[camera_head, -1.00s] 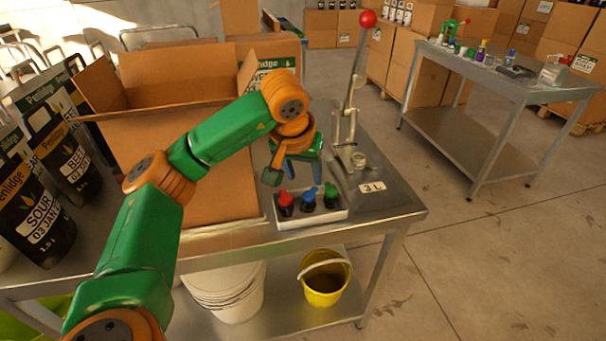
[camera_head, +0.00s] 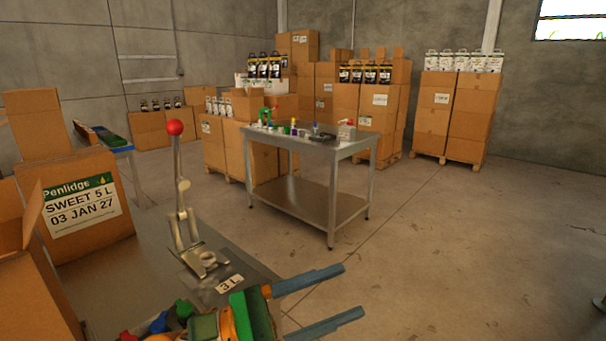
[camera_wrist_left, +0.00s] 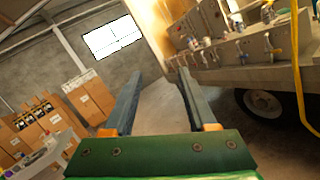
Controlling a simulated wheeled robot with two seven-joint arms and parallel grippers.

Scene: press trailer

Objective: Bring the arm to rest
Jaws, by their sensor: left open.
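My left gripper (camera_head: 338,300) comes in at the bottom of the head view, over the right edge of the near steel table. Its two blue-grey fingers point right, apart, with nothing between them. In the left wrist view its fingers (camera_wrist_left: 157,88) are spread and empty, pointing toward open floor, a wall and a trailer side. Most of my left arm is below the head view. My right gripper is not in view.
The near table (camera_head: 125,265) bears a red-knobbed lever press (camera_head: 186,220) and a labelled carton (camera_head: 85,205). A second steel table (camera_head: 325,150) stands beyond. A trailer (camera_wrist_left: 240,62) shows in the wrist view.

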